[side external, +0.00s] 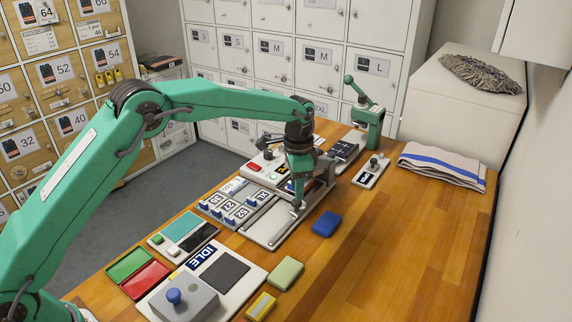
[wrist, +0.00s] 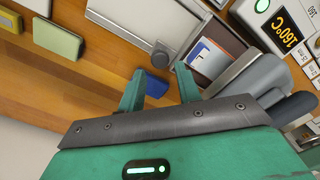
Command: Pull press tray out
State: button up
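The press tray (side external: 268,228) is a flat pale plate between metal rails, in front of the heat press in the side view. A pale plate with a metal edge, likely the tray (wrist: 160,22), shows at the top of the wrist view. My gripper (side external: 298,203) points down over the tray's area. In the wrist view my gripper (wrist: 160,85) has its two green fingers apart with nothing clearly held between them. The right finger is close to a card with a blue letter (wrist: 208,57). Whether a finger touches the tray cannot be told.
A blue block (side external: 326,223) lies on the table right of the tray. The press's 160°C display (wrist: 290,35) shows in the wrist view. Numbered tags (side external: 229,208) are left, a green lever press (side external: 369,125) behind, and folded cloth (side external: 442,165) right. The front right table is clear.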

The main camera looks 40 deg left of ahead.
jog(key=shift+f, duration=2.1)
jog(key=shift+c, duration=0.4)
grip_shut()
